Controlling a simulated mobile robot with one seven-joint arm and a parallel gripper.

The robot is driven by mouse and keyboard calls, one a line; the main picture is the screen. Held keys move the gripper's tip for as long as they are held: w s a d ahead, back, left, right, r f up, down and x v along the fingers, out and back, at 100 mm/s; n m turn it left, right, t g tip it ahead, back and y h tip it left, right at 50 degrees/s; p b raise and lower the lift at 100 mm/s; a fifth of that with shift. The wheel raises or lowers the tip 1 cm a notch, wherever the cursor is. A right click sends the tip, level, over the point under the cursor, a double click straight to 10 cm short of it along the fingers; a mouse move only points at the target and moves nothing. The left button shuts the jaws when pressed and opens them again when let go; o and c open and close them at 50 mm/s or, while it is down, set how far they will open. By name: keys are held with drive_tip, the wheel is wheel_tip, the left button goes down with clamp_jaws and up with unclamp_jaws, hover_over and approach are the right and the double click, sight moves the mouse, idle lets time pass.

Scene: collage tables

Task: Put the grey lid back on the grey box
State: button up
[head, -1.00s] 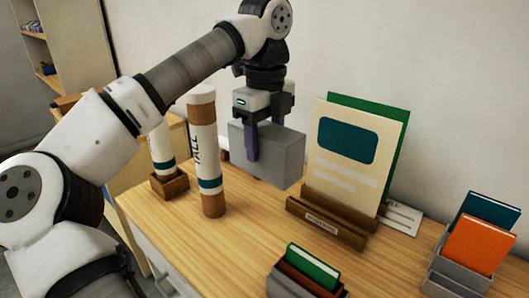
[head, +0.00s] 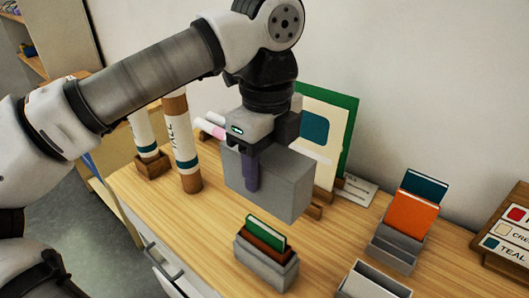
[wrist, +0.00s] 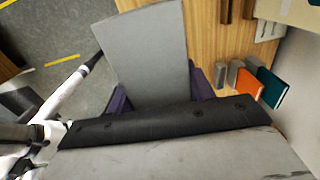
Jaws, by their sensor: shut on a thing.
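My gripper (head: 256,182) is shut on a large grey box-shaped piece (head: 284,188), with one purple finger against its near side. The piece hangs roughly level above the wooden table, behind the small holder with the green book. In the wrist view, the piece's flat grey face (wrist: 148,50) shows between the purple fingers of my gripper (wrist: 160,92). I cannot tell from its outside whether this piece is the lid or the box, as its underside is hidden. No other large grey box is clearly in view.
Grey holders stand on the table (head: 330,262): one with green and brown books (head: 268,268), one with orange and teal books (head: 395,248), one seemingly empty (head: 372,282). A tall tube (head: 184,145) stands left. A cream board (head: 322,105) stands behind the held piece.

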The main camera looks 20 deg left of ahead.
drive_tip(key=b, duration=0.5)
hover_over(266, 227)
drive_tip(key=shift+f, duration=3.9)
drive_tip(key=shift+f, duration=0.1)
drive_tip(key=shift+f+b, duration=2.2)
drive_tip(key=shift+f, duration=0.1)
drive_tip(key=shift+f+b, duration=2.15)
drive_tip(key=shift+f, duration=0.05)
drive_tip(key=o, duration=1.1)
drive_tip(key=shift+c, duration=0.2)
